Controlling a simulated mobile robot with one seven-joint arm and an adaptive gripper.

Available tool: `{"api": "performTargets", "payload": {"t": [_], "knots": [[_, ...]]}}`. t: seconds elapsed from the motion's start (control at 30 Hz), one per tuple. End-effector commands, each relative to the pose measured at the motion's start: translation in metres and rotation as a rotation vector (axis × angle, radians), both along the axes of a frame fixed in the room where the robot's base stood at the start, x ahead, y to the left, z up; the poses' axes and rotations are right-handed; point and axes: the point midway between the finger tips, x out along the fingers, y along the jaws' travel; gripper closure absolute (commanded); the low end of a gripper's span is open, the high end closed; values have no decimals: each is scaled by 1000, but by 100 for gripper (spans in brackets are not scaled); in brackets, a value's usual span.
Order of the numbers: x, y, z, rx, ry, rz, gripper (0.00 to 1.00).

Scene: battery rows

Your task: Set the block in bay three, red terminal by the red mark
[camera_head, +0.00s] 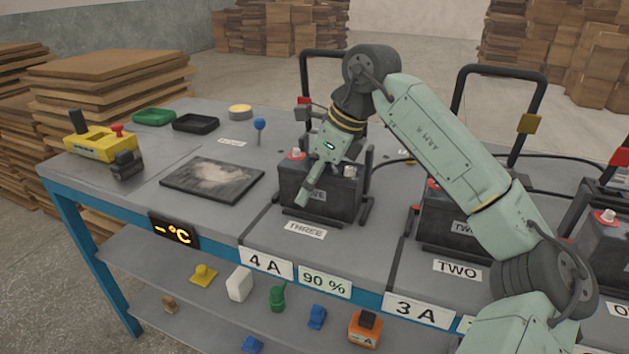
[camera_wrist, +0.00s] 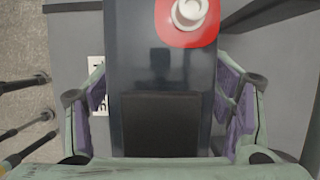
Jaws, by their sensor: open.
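The dark battery block (camera_head: 335,203) stands in the bay labelled THREE (camera_head: 305,230), inside a black frame. Its red terminal (camera_head: 296,155) is at the left end of its top; a grey terminal (camera_head: 350,171) is at the right end. A small red patch (camera_head: 303,101) shows on the frame's left upright, behind the block. My gripper (camera_head: 318,178) is open over the block, one finger in front of its face. In the wrist view my fingers (camera_wrist: 163,105) stand on either side of the block (camera_wrist: 160,70), apparently with small gaps; its red terminal (camera_wrist: 188,14) is at the top.
A second block (camera_head: 445,215) stands in bay TWO, a third (camera_head: 606,248) at the far right. A dark scuffed mat (camera_head: 190,190) lies left of bay three. A yellow device (camera_head: 95,145) and trays (camera_head: 195,123) are farther left. Tall black handles rise behind the bays.

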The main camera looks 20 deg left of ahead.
Motion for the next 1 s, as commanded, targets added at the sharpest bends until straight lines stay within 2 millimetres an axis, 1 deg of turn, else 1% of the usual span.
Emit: {"api": "performTargets", "payload": {"t": [0.17, 0.4, 0.5, 0.63, 0.87, 1.0], "knots": [[1, -7, 19, 1, -3, -3, 26], [0, -22, 56, 0, -2, -4, 26], [0, -27, 66, -1, -1, -3, 26], [0, -29, 71, 0, -1, -1, 26], [0, -29, 71, 0, 0, 0, 25], [0, -29, 71, 0, 0, 0, 16]]}}
